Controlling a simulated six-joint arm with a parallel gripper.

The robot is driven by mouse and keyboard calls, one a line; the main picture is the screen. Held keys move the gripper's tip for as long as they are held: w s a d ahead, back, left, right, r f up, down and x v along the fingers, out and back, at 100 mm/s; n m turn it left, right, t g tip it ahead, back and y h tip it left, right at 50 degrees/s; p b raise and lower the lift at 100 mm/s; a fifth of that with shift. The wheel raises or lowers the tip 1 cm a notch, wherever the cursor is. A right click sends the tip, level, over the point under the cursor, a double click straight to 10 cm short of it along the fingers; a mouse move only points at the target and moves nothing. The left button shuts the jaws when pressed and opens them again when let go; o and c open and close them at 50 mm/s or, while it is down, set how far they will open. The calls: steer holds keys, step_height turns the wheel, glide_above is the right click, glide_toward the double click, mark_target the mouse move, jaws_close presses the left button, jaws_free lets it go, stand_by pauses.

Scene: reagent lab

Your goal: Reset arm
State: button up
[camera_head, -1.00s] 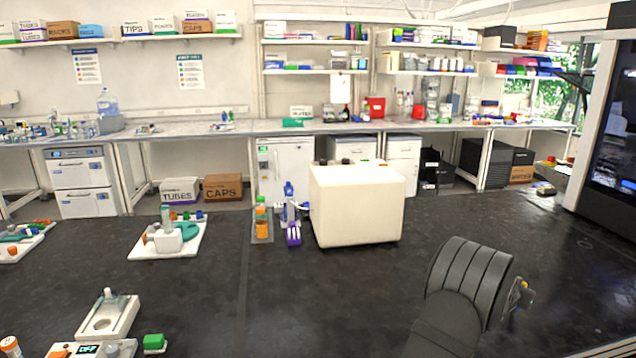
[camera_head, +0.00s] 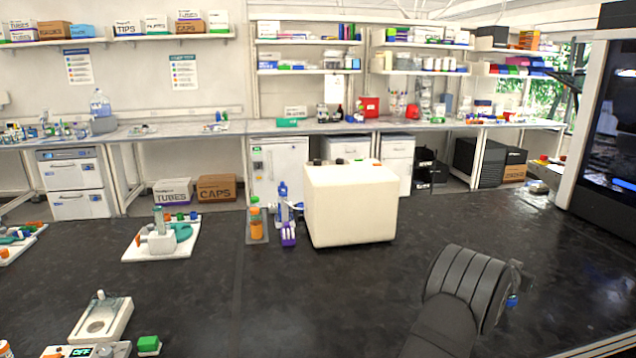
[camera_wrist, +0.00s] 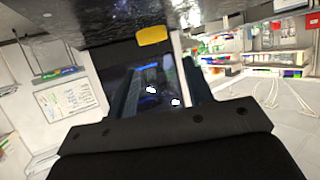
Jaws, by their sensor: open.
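My arm stands at the lower right of the head view, over the black bench, with its dark ribbed link foremost. My gripper is mostly hidden behind that link there. In the wrist view my gripper (camera_wrist: 160,78) is open, its two dark fingers apart with nothing held between them. The room looks tilted in the wrist view, with a dark screen beyond the fingers.
A white tray with a device (camera_head: 162,238) is farther left. The front middle is clear.

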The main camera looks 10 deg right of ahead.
steer(key=shift+s+a, duration=3.15)
steer(key=shift+a, duration=2.05)
steer(key=shift+w+a+f, duration=0.1)
steer(key=shift+w+f, duration=0.2)
steer(key=shift+w, duration=0.3)
steer(key=shift+w+a+f, duration=0.15)
steer(key=shift+w+f, duration=0.15)
steer(key=shift+w, duration=0.35)
steer(key=shift+w+a+f, duration=0.1)
steer(key=shift+w+f, duration=0.2)
steer(key=shift+w, duration=0.3)
